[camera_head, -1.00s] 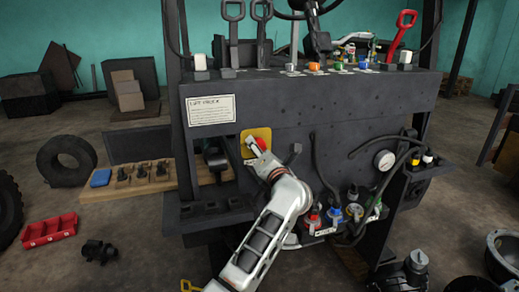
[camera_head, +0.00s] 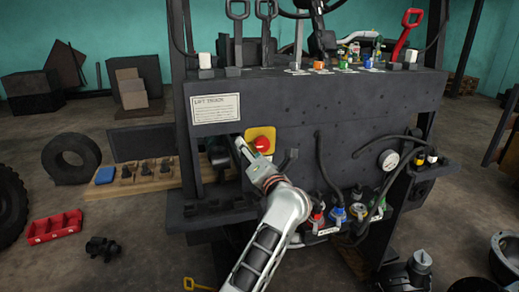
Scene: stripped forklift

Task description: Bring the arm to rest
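One arm of mine rises from the bottom edge, a little left of the middle, and I take it for my left one. Its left gripper (camera_head: 241,148) points up and left at the front panel (camera_head: 330,122) of the stripped forklift. The gripper is just left of a red round button (camera_head: 262,143) on a yellow plate (camera_head: 259,133), overlapping the plate's lower left side from my view. I see nothing held, but the fingers are too small to tell open from shut. My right gripper is not in view.
A dark opening (camera_head: 218,155) with a lever is left of the gripper. Hoses, a gauge (camera_head: 388,160) and coloured caps (camera_head: 337,215) crowd the panel's lower right. A wooden board (camera_head: 135,180) juts out left. A red bin (camera_head: 53,227) lies on the floor.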

